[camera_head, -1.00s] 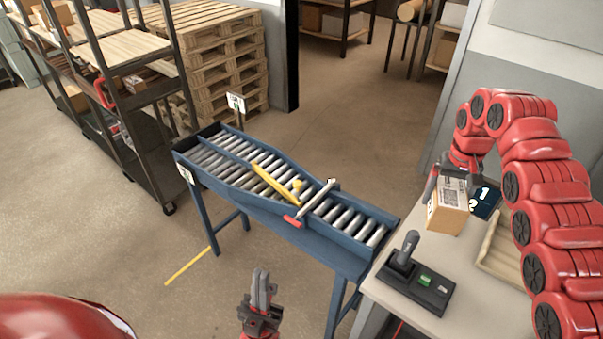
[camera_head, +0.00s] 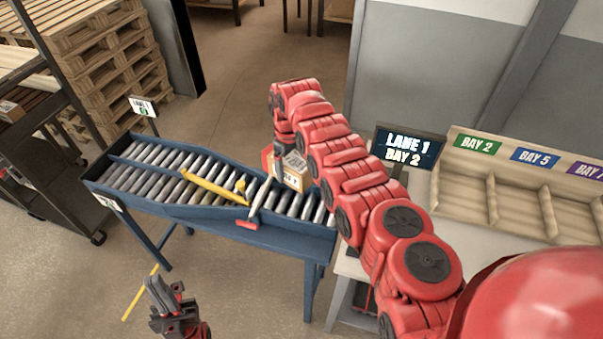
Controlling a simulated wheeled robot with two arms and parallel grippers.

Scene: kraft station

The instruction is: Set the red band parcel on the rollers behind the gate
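A small cardboard parcel (camera_head: 293,178) with a white label is held by my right gripper (camera_head: 283,165), seen in the head view. No red band can be made out on it clearly. It is over the rollers (camera_head: 305,207) at the conveyor's right end, just right of the gate (camera_head: 260,199), a pale bar with a red end across the lane. I cannot tell whether it touches the rollers. My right arm hides part of the parcel and fingers. My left gripper (camera_head: 160,292) looks shut and empty, low in front of the conveyor.
A yellow diverter bar (camera_head: 213,187) lies slantwise across the rollers left of the gate. A sign (camera_head: 408,147) reads "LANE 1 BAY 2". A divided wooden tray (camera_head: 520,205) stands on the right. A lane sign (camera_head: 143,106) stands by the conveyor's left end.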

